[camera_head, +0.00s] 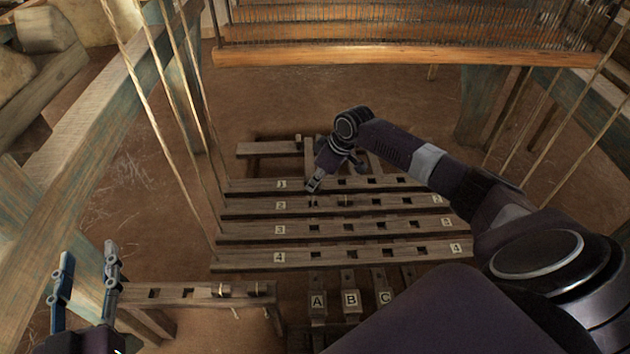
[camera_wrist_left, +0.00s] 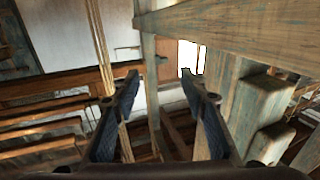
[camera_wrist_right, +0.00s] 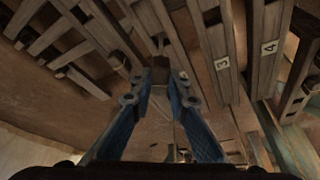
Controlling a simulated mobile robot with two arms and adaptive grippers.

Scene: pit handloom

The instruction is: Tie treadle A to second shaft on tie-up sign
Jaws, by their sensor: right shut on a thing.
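Four wooden shaft bars lie across the middle of the head view, with shaft 2 (camera_head: 380,203) second from the back. Each has a row of dark slots. Treadle A (camera_head: 318,303) is the leftmost of the lettered treadles in front. My right gripper (camera_head: 313,187) is at shaft 2, above its leftmost slot, in line with treadle A. It is shut on a small brownish piece (camera_wrist_right: 160,64), largely hidden by the fingers. My left gripper (camera_head: 86,270) is open and empty at lower left. I cannot make out the tie-up sign.
A low slotted wooden rack (camera_head: 190,299) with a few light pieces stands beside my left gripper. Treadles B (camera_head: 351,301) and C (camera_head: 384,299) stand right of A. Slanting cords (camera_head: 160,125) and a loom post (camera_head: 75,185) rise at left. A beam (camera_head: 400,56) crosses behind.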

